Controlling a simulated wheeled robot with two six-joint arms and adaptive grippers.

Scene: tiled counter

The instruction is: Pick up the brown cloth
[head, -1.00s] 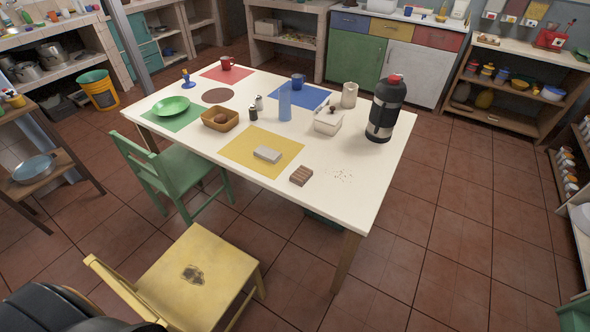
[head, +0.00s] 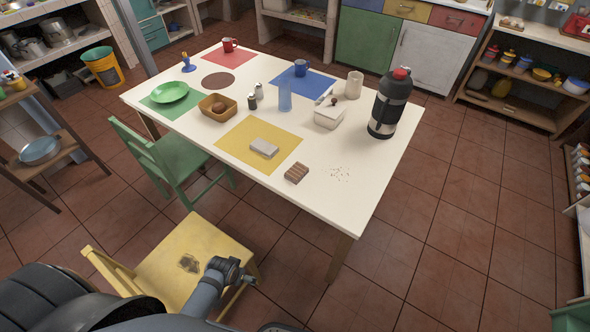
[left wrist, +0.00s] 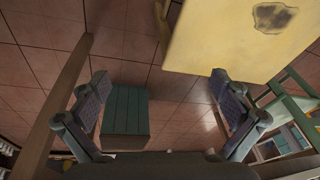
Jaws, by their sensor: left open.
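The brown cloth (head: 297,173) is a small, folded, striped block lying near the front edge of the white table (head: 375,190), right of the yellow mat. My left gripper (head: 245,277) is low in the head view, beside the yellow chair, apart from the cloth and in front of the table. In the left wrist view my left gripper (left wrist: 165,100) is open, with nothing between its fingers. The cloth does not show in that view. My right gripper is not in view.
A yellow chair (head: 205,250) and a green chair (head: 170,155) stand at the table's front side. A grey-white block (head: 264,148) lies on the yellow mat (head: 238,135) left of the cloth. Crumbs (head: 337,173) lie to its right. A black flask (head: 388,103) stands farther back.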

